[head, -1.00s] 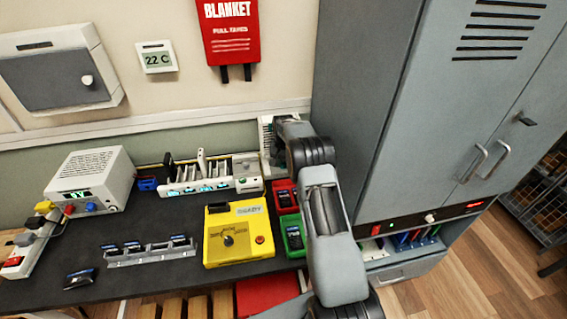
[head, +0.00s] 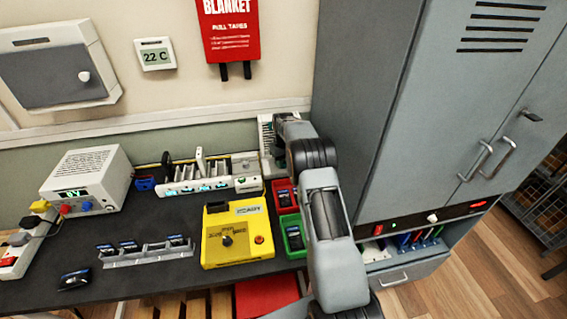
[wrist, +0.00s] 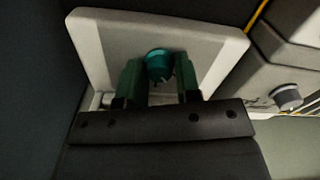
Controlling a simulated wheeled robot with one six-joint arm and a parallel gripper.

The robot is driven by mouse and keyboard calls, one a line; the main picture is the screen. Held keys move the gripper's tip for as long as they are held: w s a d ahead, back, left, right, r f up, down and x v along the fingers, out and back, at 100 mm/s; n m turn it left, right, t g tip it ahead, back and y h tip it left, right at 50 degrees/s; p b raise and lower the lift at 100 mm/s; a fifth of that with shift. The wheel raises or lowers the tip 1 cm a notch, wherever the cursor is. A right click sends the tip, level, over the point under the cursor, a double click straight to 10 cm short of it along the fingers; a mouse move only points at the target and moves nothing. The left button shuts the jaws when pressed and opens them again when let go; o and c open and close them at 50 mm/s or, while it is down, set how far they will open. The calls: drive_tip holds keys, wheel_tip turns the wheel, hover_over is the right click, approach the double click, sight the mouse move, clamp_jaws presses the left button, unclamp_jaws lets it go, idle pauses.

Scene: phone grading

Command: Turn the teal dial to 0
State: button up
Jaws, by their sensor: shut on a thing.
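The teal dial (wrist: 158,64) is in the upper middle of the wrist view, on the pale face of a box-like unit (wrist: 100,35). My gripper (wrist: 158,75) has its two dark green fingers on either side of the dial, shut on it. The dial's marks and its setting cannot be read. In the head view the pale unit (head: 265,133) shows in part at the back of the bench, and my arm hides the dial and the fingers.
A yellow tester (head: 238,235), red and green trays (head: 293,232) and a rack of slots (head: 200,187) stand close to the left of my arm. A tall grey cabinet (head: 375,110) rises close on the right. In the wrist view a grey knob (wrist: 286,96) sits at the right.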

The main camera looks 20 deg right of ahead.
sight(284, 163)
drive_tip(key=shift+n, duration=0.5)
drive_tip(key=o, duration=0.9)
wheel_tip(284, 163, up, 14)
drive_tip(key=shift+f, duration=0.1)
idle(0.3)
idle(0.5)
